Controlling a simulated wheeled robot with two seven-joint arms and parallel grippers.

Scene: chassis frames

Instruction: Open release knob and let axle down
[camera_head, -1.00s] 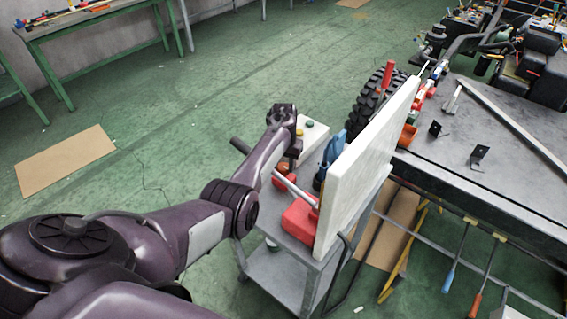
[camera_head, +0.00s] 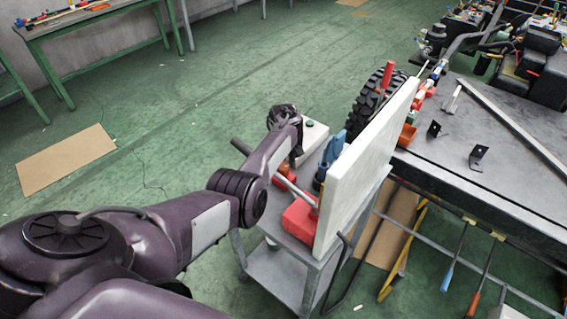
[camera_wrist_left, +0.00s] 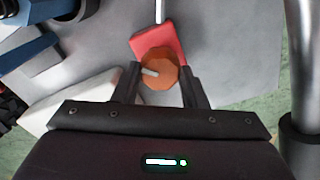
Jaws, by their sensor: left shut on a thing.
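My left gripper (camera_wrist_left: 160,86) points down over the cart, its two fingers on either side of a round orange-brown knob (camera_wrist_left: 159,70) and shut on it. The knob has a small pale mark or pin at its left and sits by a red block (camera_wrist_left: 157,42), with a pale rod beyond. In the head view my left wrist hides the knob and fingertips. A larger red part (camera_head: 300,219) stands on the cart with a grey bar (camera_head: 298,188) running up left from it. I cannot tell which part is the axle. My right gripper is not in view.
A white upright panel (camera_head: 367,165) stands along the cart's right side. A pale box (camera_head: 314,137) with buttons and a blue tool (camera_head: 333,148) are near my wrist. A grey workbench (camera_head: 450,145) is at right, a black tyre (camera_head: 367,103) behind. Green floor at left is mostly clear.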

